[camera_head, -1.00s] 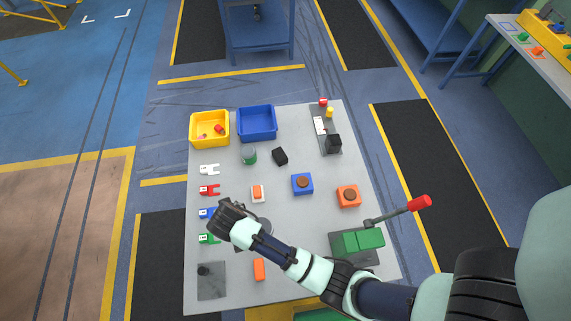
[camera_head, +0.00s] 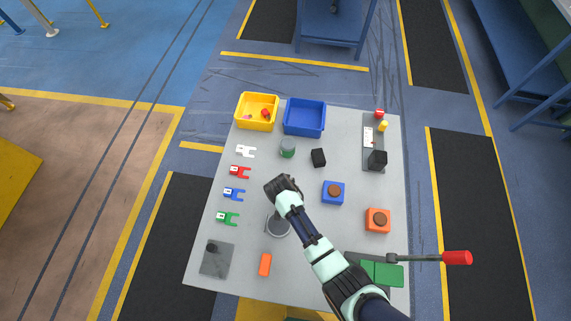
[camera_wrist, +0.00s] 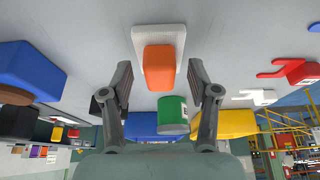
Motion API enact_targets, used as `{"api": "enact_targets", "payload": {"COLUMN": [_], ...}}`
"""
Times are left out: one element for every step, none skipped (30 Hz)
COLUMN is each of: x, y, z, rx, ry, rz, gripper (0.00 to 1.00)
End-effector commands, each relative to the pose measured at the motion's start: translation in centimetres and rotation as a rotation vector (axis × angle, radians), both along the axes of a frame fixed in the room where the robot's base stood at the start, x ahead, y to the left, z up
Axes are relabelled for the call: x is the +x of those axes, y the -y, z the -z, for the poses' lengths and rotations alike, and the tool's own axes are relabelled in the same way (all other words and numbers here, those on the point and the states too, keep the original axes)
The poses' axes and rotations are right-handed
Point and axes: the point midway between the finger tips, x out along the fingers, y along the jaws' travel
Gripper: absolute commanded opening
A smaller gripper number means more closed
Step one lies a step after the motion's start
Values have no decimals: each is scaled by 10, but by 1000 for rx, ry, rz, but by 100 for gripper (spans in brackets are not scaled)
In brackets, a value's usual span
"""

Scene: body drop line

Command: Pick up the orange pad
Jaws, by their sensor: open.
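The orange pad (camera_wrist: 159,68) lies on a small white ribbed plate (camera_wrist: 140,40) in the wrist view. It shows between the two fingers of my gripper (camera_wrist: 160,66), which are spread and empty on either side of it. I cannot tell how much height is left between fingers and pad. In the head view my gripper (camera_head: 279,186) is over the middle of the grey table and hides the plate and pad.
A green can (camera_head: 287,148) and a black block (camera_head: 318,158) stand beyond my gripper. A blue block (camera_head: 333,194) is to its right, coloured forks (camera_head: 234,194) to its left. Yellow (camera_head: 257,98) and blue (camera_head: 288,118) bins stand at the back.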

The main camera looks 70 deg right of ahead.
Motion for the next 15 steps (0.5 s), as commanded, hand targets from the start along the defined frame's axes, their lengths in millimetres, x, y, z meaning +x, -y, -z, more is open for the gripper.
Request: {"api": "enact_targets", "payload": {"x": [0, 0, 1, 0, 0, 0, 0, 0, 0, 0, 0, 0, 0, 0, 0], "y": [1, 1, 1, 1, 1, 1, 1, 1, 1, 1, 1, 1, 1, 1, 1], "z": [2, 3, 2, 2, 2, 2, 2, 2, 2, 2, 2, 2, 2, 2, 2], "rx": [0, -1, -1, -1, -1, -1, -1, -1, -1, -1, -1, -1, -1, -1, -1], "ry": [0, 0, 1, 1, 1, 1, 1, 1, 1, 1, 1, 1, 1, 1, 1], "rz": [0, 0, 0, 0, 0, 0, 0, 0, 0, 0, 0, 0, 0, 0, 0], "gripper": [60, 60, 60, 60, 60, 60, 59, 54, 47, 42, 37, 30, 25, 20, 14]}}
